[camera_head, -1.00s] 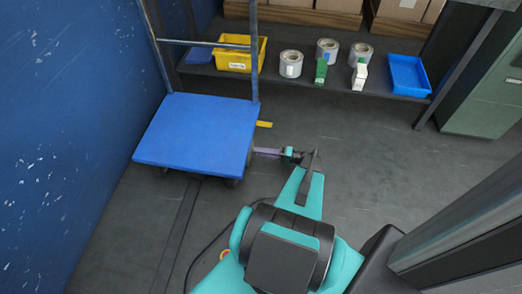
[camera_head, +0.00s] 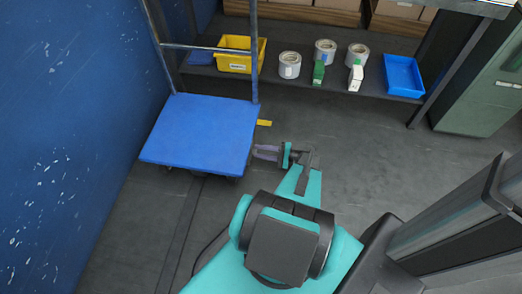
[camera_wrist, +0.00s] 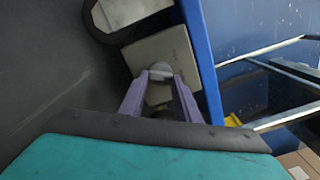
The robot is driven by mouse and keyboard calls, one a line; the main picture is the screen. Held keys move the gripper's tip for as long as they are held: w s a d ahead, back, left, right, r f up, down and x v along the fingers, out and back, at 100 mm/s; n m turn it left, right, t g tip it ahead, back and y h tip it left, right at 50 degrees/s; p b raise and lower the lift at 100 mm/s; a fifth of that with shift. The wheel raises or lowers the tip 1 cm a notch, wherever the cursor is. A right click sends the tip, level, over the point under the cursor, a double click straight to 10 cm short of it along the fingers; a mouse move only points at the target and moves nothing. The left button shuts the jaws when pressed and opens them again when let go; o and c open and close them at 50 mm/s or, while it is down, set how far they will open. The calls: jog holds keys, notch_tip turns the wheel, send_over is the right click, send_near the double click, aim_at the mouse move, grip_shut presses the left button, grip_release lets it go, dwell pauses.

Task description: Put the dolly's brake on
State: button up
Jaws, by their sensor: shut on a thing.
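The dolly has a flat blue deck (camera_head: 200,132) and grey upright bars, and stands beside the blue wall. A yellow tab (camera_head: 264,123) sticks out near the deck's right edge. My gripper (camera_head: 256,152) is low beside the deck's right side. In the wrist view its two purple fingers (camera_wrist: 160,82) reach a small grey piece (camera_wrist: 160,70) in front of a grey plate under the deck edge (camera_wrist: 200,50). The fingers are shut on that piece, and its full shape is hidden. A dark caster wheel (camera_wrist: 105,25) is just beyond it.
A low shelf behind holds a yellow bin (camera_head: 240,57), several grey rolls, two small boxes and a blue tray (camera_head: 403,75). A green cabinet (camera_head: 480,90) stands at the right. The floor (camera_head: 370,145) right of the dolly is clear.

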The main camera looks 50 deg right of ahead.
dwell(0.4)
jog(key=o, duration=1)
jog(key=shift+o, duration=0.2)
jog(key=shift+s, duration=0.1)
jog(key=v, duration=1.3)
jog(key=shift+s+d+p, duration=0.2)
jog(key=shift+s+p, duration=0.1)
jog(key=shift+p, duration=0.15)
